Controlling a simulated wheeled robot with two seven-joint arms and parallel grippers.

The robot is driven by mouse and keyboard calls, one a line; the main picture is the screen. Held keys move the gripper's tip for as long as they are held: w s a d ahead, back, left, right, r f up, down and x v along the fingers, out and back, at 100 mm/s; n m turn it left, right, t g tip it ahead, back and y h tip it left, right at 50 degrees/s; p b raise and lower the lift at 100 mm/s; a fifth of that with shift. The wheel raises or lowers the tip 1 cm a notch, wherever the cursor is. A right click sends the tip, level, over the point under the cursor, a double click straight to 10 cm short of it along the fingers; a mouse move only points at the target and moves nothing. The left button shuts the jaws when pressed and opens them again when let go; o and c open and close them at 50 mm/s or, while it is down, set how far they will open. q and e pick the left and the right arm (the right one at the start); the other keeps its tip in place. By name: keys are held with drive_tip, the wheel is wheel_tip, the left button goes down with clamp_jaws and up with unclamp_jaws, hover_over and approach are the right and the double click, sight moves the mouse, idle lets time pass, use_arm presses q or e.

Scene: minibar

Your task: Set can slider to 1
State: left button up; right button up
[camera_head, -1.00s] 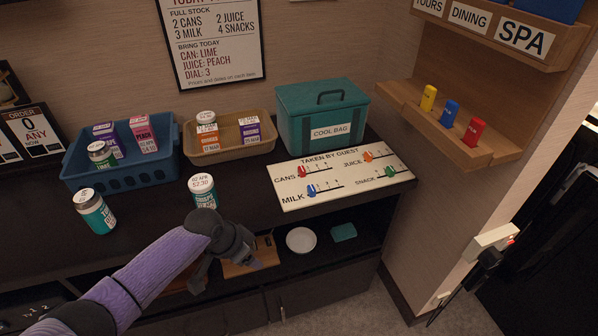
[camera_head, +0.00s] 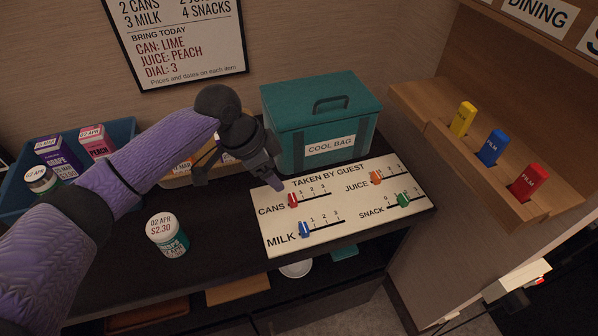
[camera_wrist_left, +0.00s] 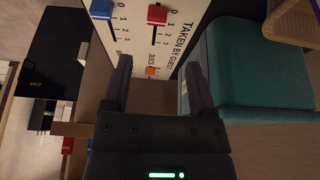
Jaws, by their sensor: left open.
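The white TAKEN BY GUEST panel (camera_head: 345,213) lies on the counter with its slider tracks. The red CANS slider (camera_head: 293,200) sits at the left end of its track, by the 0 end; it also shows in the left wrist view (camera_wrist_left: 157,15). The blue MILK slider (camera_head: 304,229) is below it. The orange JUICE slider (camera_head: 376,178) and green SNACK slider (camera_head: 403,199) are to the right. My left gripper (camera_head: 240,181) is open and empty, above the panel's upper left edge, apart from the red slider. My right gripper is not in view.
A teal cool bag (camera_head: 320,120) stands right behind the panel, close to my left gripper. A can (camera_head: 168,235) stands left of the panel. A blue basket (camera_head: 122,132) and a tan tray (camera_head: 176,180), partly hidden by my arm, are at the left. A wooden film rack (camera_head: 475,160) is at the right.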

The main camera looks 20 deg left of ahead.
sight(293, 198)
use_arm(q)
drive_tip(key=b+x, duration=0.2)
drive_tip(key=x, duration=0.2)
drive_tip(key=b+x, duration=0.2)
drive_tip(key=x, duration=0.3)
drive_tip(key=shift+s+b, duration=0.2)
drive_tip(key=shift+b, duration=0.1)
drive_tip(key=shift+d+f, duration=0.15)
drive_tip(key=shift+f, duration=0.15)
drive_tip(key=c, duration=0.9)
clamp_jaws()
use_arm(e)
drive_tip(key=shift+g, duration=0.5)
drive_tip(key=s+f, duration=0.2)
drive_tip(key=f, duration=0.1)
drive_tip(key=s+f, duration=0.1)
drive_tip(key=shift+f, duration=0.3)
use_arm(q)
drive_tip(key=shift+w+d, duration=0.1)
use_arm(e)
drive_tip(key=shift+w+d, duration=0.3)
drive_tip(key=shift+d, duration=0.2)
